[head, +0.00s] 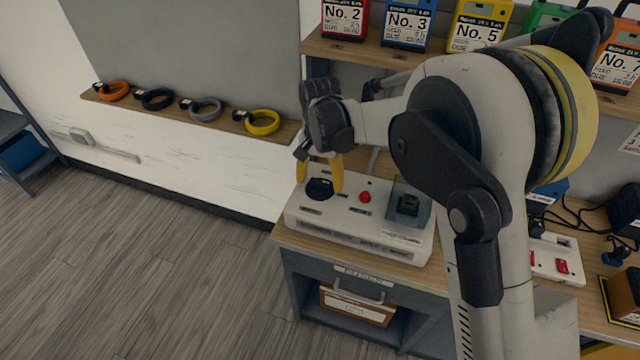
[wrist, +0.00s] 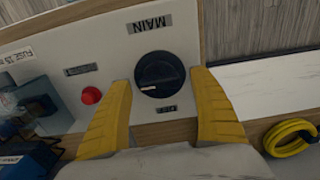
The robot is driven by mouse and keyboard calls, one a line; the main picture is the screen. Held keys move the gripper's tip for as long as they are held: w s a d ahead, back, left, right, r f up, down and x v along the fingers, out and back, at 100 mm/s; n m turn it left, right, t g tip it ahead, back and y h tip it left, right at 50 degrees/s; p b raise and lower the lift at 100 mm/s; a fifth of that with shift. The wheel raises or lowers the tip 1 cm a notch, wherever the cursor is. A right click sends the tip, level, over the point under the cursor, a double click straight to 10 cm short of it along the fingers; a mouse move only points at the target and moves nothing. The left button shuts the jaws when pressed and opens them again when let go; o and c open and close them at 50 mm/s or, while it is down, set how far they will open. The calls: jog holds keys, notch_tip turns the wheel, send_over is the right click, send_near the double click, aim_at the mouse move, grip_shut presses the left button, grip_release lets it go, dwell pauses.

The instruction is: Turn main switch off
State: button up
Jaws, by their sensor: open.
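The main switch (wrist: 160,74) is a round black rotary knob on a white panel (wrist: 108,50), under a label reading MAIN in the wrist view. In the head view the knob (head: 319,188) sits on the left part of the white box (head: 370,244) on the bench. My gripper (head: 320,178) is open, with its yellow fingers pointing down over the knob. In the wrist view the fingers (wrist: 165,115) stand on either side of the knob's lower part, with nothing between them but the panel and knob. Whether they touch the knob I cannot tell.
A red button (head: 365,197) and a clear-covered unit (head: 408,205) are right of the knob. Colored rings, including a yellow one (head: 263,122), lie on a wall shelf. Numbered cases (head: 405,25) stand on the upper shelf. The floor at left is clear.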

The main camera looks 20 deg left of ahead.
jog(key=shift+f, duration=0.2)
jog(key=c, duration=1.2)
jog(key=shift+n, duration=0.3)
jog(key=n, duration=0.4)
jog(key=shift+p, duration=0.35)
jog(key=n, duration=0.4)
jog(key=shift+n, duration=0.4)
jog(key=n, duration=0.4)
jog(key=shift+n+p, duration=0.3)
jog(key=shift+p, duration=0.05)
jog(key=shift+n, duration=2)
